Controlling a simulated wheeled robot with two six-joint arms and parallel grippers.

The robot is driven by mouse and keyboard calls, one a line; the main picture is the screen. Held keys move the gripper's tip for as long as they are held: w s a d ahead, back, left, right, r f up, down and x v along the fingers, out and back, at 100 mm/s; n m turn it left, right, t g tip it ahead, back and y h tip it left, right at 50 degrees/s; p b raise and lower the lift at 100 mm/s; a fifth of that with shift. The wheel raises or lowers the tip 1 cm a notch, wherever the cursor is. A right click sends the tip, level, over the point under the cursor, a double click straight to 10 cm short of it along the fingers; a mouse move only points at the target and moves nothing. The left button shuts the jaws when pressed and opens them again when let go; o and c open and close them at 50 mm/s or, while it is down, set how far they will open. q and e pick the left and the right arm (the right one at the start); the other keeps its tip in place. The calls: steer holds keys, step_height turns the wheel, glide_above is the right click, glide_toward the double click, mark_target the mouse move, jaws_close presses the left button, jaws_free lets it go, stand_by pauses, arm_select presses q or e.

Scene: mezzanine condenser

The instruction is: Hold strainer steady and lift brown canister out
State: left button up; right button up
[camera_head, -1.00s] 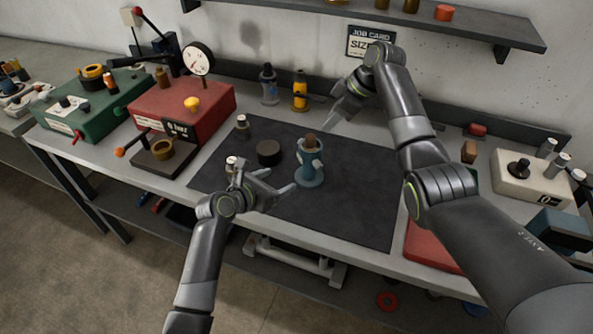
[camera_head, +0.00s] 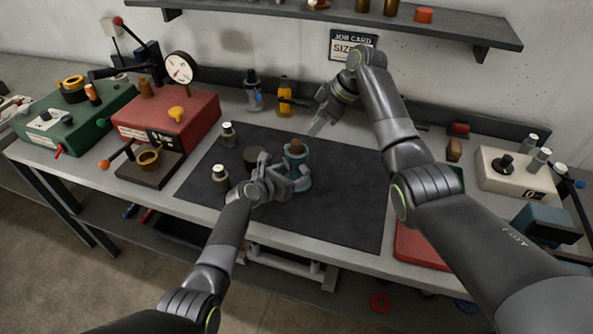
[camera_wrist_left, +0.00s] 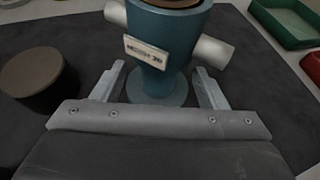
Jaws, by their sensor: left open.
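The strainer (camera_head: 304,163) is a blue upright body with light side ports and a round foot, standing on the dark mat. The brown canister (camera_head: 297,147) sits in its top, with its upper end showing. My left gripper (camera_head: 287,186) is open and low at the strainer. In the left wrist view the strainer (camera_wrist_left: 172,40) stands between the two spread fingers (camera_wrist_left: 160,88), with gaps on both sides and a label facing me. My right gripper (camera_head: 302,115) is open and empty, above and behind the strainer.
A dark round puck (camera_head: 255,156) lies left of the strainer. Small capped jars (camera_head: 220,174) stand on the mat's left side. A yellow bottle (camera_head: 285,92) and a grey bottle (camera_head: 253,90) stand behind. The mat (camera_head: 350,200) is clear to the right.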

mark_target(292, 173)
arm_select(q)
steer(key=shift+x, duration=2)
steer(key=shift+c, duration=0.2)
jaws_close()
stand_by(0.4)
